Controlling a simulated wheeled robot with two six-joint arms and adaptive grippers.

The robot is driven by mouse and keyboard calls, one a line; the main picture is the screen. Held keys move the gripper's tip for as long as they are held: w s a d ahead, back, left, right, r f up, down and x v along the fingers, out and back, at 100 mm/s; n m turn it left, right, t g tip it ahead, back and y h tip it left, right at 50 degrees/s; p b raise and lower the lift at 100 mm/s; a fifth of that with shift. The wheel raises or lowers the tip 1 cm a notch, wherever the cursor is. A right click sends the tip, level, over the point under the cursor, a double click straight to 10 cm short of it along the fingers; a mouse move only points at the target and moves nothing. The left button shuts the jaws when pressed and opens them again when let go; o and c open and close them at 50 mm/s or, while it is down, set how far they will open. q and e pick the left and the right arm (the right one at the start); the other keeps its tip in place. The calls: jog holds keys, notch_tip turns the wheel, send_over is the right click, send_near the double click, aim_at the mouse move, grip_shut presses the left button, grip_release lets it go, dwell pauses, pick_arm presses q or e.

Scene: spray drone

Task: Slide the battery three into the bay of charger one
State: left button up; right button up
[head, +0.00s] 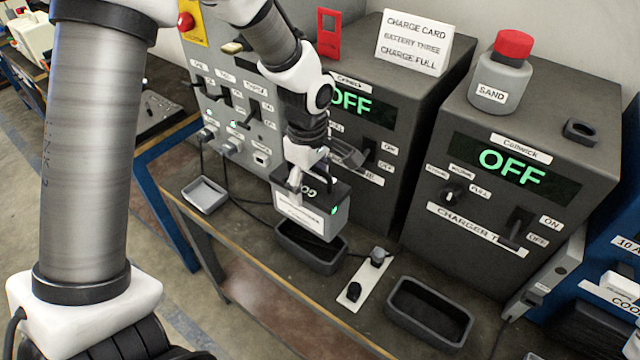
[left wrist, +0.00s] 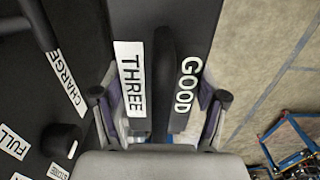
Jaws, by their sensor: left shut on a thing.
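My left gripper (head: 305,175) is shut on the handle of battery three (head: 312,215), a grey block with a dark top and a small green light. In the left wrist view the gripper (left wrist: 160,115) grips the handle between labels reading THREE and GOOD on the battery (left wrist: 188,30). The battery hangs upright over the dark open bay (head: 322,264) in front of the left charger (head: 385,110), whose display reads OFF. I cannot tell whether its lower edge is inside the bay rim. The left charger's lower front is partly hidden by my arm. My right gripper is not in view.
A second charger (head: 545,165), also OFF, stands at right with an empty bay (head: 430,310) before it. A small grey tray (head: 205,194) sits left. A sand bottle (head: 502,75) and charge card (head: 414,42) stand on top.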

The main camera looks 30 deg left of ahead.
pick_arm(q)
jog(key=shift+s+d+r, duration=0.15)
jog(key=shift+s+r, duration=0.15)
jog(key=shift+r, duration=0.05)
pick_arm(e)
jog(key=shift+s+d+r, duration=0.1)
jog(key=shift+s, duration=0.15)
pick_arm(q)
jog(key=shift+w, duration=0.1)
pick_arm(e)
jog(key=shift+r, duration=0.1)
pick_arm(q)
jog(key=shift+f, duration=0.3)
notch_tip(320, 180, down, 2)
jog(key=shift+b, duration=0.75)
jog(key=shift+f+b, duration=1.1)
jog(key=shift+f, duration=0.6)
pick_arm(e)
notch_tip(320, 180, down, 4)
pick_arm(q)
jog(key=shift+p, duration=0.35)
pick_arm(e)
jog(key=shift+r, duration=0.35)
pick_arm(q)
notch_tip(320, 180, down, 6)
jog(key=b, duration=0.4)
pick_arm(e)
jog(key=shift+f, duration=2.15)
